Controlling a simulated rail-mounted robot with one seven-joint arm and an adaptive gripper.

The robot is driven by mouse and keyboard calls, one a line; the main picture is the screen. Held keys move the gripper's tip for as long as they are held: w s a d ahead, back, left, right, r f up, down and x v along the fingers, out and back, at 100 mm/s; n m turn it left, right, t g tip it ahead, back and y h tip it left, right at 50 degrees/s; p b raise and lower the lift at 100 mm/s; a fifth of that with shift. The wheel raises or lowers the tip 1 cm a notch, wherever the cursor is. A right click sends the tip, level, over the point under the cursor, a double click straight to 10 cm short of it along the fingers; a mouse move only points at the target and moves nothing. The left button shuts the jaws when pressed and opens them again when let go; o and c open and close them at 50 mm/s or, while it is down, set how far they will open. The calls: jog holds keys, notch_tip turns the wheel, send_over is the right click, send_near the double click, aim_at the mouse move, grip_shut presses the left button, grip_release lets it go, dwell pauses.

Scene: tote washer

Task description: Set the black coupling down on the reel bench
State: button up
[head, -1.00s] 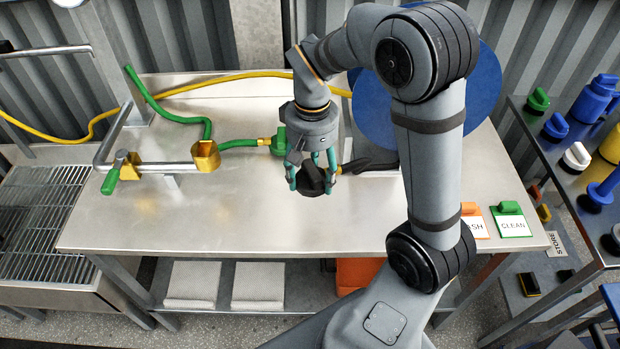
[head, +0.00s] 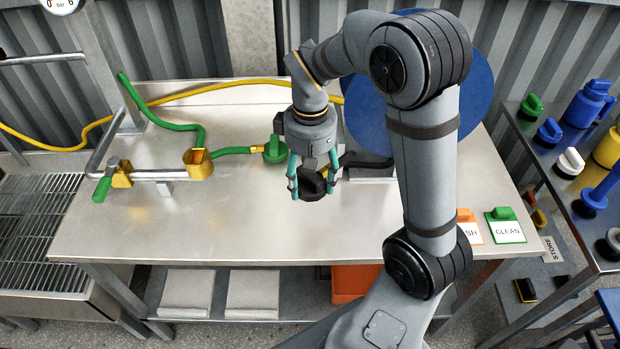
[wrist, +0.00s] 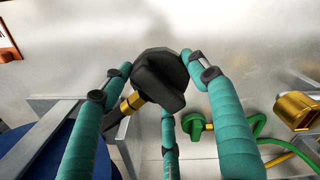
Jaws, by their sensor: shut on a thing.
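The black coupling (wrist: 160,78) is a dark, chunky piece with a brass fitting (wrist: 132,103) and a black hose on it. My gripper (head: 312,190) has teal fingers and is shut on the coupling, which also shows between the fingers in the head view (head: 312,184). The steel-topped reel bench (head: 230,228) lies beneath it. In the head view the coupling is over the middle of the bench; I cannot tell whether it touches the top. The hose runs right toward the blue reel (head: 365,118), partly behind my arm.
A green coupling (head: 274,150) on a green hose lies just left of my gripper. A brass holder (head: 198,162) and a pipe with a green handle stand further left. Orange and green signs (head: 505,225) are at the right end. The bench front is clear.

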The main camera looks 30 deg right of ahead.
jog(key=shift+f+b, duration=2.9)
jog(key=shift+f, duration=0.45)
jog(key=shift+f, duration=0.15)
jog(key=shift+f+b, duration=0.35)
jog(key=shift+b, duration=0.15)
jog(key=shift+f, duration=0.1)
jog(key=shift+f+b, duration=0.6)
jog(key=shift+b, duration=0.05)
jog(key=shift+f+b, duration=0.6)
jog(key=shift+f, duration=0.05)
jog(key=shift+f, duration=0.15)
